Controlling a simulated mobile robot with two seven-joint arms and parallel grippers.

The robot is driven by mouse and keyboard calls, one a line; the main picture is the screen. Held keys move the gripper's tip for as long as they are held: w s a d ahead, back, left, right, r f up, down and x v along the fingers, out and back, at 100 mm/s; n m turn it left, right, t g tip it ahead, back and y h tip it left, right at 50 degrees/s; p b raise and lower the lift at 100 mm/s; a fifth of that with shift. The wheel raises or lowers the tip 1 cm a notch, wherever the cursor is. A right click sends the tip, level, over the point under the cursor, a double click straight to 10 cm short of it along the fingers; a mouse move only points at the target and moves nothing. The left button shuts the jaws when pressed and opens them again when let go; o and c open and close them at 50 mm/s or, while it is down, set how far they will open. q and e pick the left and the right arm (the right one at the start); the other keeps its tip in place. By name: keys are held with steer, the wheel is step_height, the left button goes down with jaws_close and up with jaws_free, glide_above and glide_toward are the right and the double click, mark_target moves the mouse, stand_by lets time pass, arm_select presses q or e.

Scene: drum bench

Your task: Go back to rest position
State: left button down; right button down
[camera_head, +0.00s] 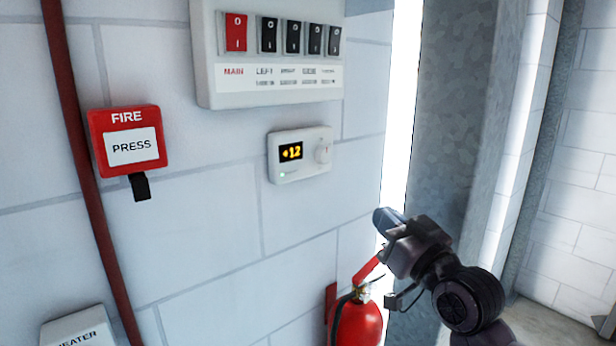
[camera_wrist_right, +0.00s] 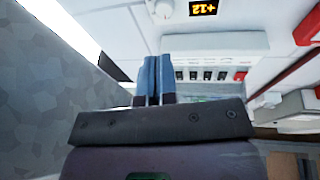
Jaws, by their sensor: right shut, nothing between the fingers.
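My right gripper (camera_head: 385,222) is in front of the wall, right of and below the white thermostat (camera_head: 300,154), and apart from it. Its blue fingers are shut together with nothing between them, as the right wrist view also shows (camera_wrist_right: 153,78). The thermostat's display reads +12 and a small green light shows at its lower left. The white switch panel (camera_head: 270,93) above it has a red MAIN switch (camera_head: 236,32) and several black switches. My left gripper is in neither view.
A red fire extinguisher (camera_head: 357,322) stands below my right gripper, partly cut off. A red FIRE box (camera_head: 127,140) and a red pipe (camera_head: 84,160) are on the left. A white heater box (camera_head: 80,329) is at the lower left. A grey column (camera_head: 446,110) stands behind my right arm.

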steer(key=s+d+f+m+g+h, duration=0.1)
steer(key=s+d+f+g+h, duration=0.1)
steer(key=f, duration=0.5)
steer(key=s+d+f+m+g+h, duration=0.1)
steer(key=s+d+f+g+h, duration=0.15)
steer(key=f, duration=0.45)
steer(key=s+d+f+m+g+h, duration=0.1)
steer(key=s+d+f+g+h, duration=0.3)
steer(key=s+f, duration=0.75)
steer(key=s+d+f+m+g+h, duration=0.2)
steer(key=s+d+f+g, duration=0.6)
steer(key=s, duration=0.7)
steer(key=w+a+f+n+t, duration=0.1)
steer(key=w+a+f+t, duration=0.1)
steer(key=w+f+t, duration=0.5)
steer(key=shift+w+a+f+t, duration=0.15)
steer(key=shift+a+f+t, duration=0.15)
steer(key=shift+f+t, duration=1.45)
steer(key=shift+f+g+y, duration=0.25)
steer(key=shift+f+g, duration=0.05)
steer(key=shift+g, duration=0.1)
